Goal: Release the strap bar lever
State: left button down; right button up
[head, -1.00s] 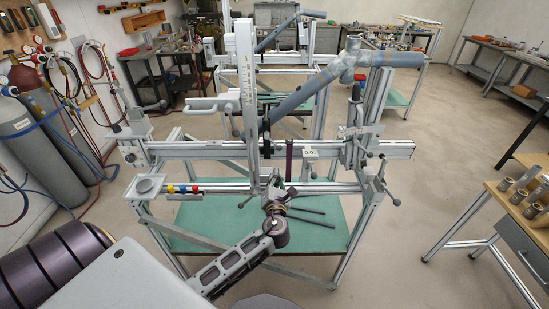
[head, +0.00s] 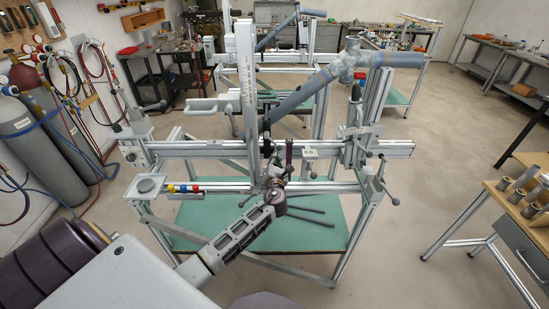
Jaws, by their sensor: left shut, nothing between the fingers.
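The frame jig has a lower horizontal rail (head: 330,187) and an upper rail (head: 385,148). A dark purple strap-like bar (head: 289,152) stands at the middle of the jig, in front of the upper rail; it may be the strap bar or its lever, which I cannot tell apart at this size. My left gripper (head: 274,180) is shut and empty at the lower rail, just below and left of that bar. Its wrist hides part of the rail and the bar's lower end. Whether it touches the lever is unclear. My right gripper is out of view.
The tall upright post (head: 247,95) stands just left of the bar. Blue-grey tubes (head: 315,82) slant across the jig above. Black-knobbed clamps (head: 396,201) stick out at the right. A green shelf (head: 320,236) with dark rods lies below.

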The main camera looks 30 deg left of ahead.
pick_arm(q)
jog(key=shift+w+a, duration=0.2)
jog(key=shift+w, duration=0.1)
jog(key=shift+w+d, duration=0.1)
jog(key=shift+w, duration=0.05)
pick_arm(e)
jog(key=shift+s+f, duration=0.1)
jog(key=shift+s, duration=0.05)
pick_arm(q)
jog(key=shift+d+r+n, duration=0.1)
jog(key=shift+d+n, duration=0.05)
jog(key=shift+n, duration=0.15)
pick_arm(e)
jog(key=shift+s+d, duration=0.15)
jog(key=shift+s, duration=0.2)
pick_arm(q)
jog(key=shift+w, duration=0.1)
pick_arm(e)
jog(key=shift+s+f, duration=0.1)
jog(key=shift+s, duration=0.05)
